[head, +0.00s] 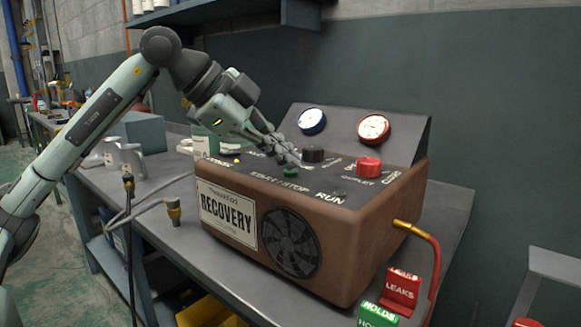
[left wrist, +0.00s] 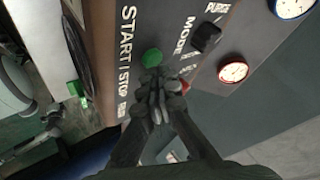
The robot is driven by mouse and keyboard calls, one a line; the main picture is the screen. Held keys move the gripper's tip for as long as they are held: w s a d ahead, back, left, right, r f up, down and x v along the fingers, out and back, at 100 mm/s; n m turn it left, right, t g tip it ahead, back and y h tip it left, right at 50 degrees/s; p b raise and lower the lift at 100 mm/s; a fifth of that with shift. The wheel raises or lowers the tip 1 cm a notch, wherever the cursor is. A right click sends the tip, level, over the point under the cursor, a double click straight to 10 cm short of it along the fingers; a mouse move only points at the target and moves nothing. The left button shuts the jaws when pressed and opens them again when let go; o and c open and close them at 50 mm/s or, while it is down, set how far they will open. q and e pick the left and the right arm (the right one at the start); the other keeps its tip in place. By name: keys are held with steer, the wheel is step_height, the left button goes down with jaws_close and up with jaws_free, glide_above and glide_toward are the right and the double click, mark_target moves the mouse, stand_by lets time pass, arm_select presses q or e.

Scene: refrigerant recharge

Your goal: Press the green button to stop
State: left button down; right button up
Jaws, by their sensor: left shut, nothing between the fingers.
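The green button (head: 291,173) sits on the dark sloped top of the brown recovery machine (head: 338,240), by the START/STOP label. It also shows as a round green cap in the left wrist view (left wrist: 152,57). My left gripper (head: 293,158) is shut and empty, with its fingertips close to the button, just behind it in the head view. In the left wrist view the closed fingertips (left wrist: 155,84) lie right beside the button's edge. I cannot tell whether they touch it. My right gripper is not in view.
A black knob (head: 313,154) and a red knob (head: 368,167) stand on the same panel, near the fingers. A blue gauge (head: 312,121) and a red gauge (head: 373,129) rise behind. A hose fitting (head: 174,212) stands on the bench.

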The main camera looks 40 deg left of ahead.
mark_target(285, 178)
arm_select(q)
step_height(285, 178, up, 4)
steer(key=p, duration=0.4)
steer(key=shift+r, duration=0.15)
steer(key=shift+r+p, duration=0.45)
steer(key=shift+r, duration=0.45)
stand_by(1.3)
